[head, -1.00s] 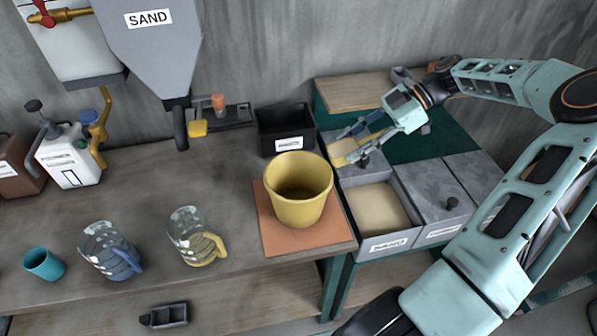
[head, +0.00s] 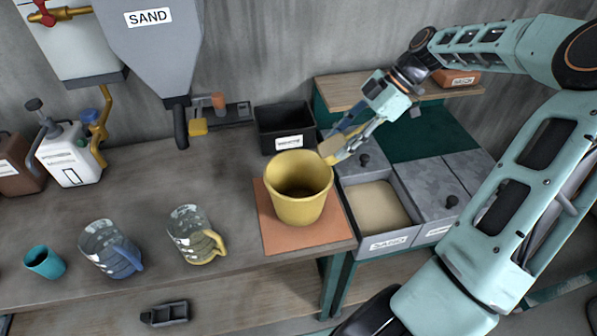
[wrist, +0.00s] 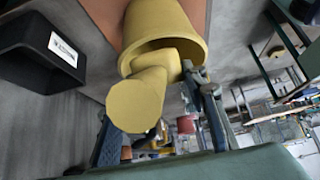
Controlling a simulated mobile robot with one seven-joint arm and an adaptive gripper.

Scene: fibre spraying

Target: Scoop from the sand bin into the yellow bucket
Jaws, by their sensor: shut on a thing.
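The yellow bucket (head: 298,207) stands upright on an orange-brown mat at the table's right end; its opening also shows in the wrist view (wrist: 190,35). My gripper (head: 345,148) is shut on a yellow, rounded object, apparently the scoop (wrist: 138,102), held beside the bucket's right back rim. In the head view the scoop (head: 331,150) is partly hidden by the fingers. I cannot tell whether it holds sand or touches the rim.
A black box (head: 285,128) stands behind the bucket. Lidded grey bins (head: 432,188) lie right of the sand bin. Two clear jugs (head: 195,235) and a teal cup (head: 43,262) stand at the left. A grey hopper (head: 155,50) marked SAND hangs at the back.

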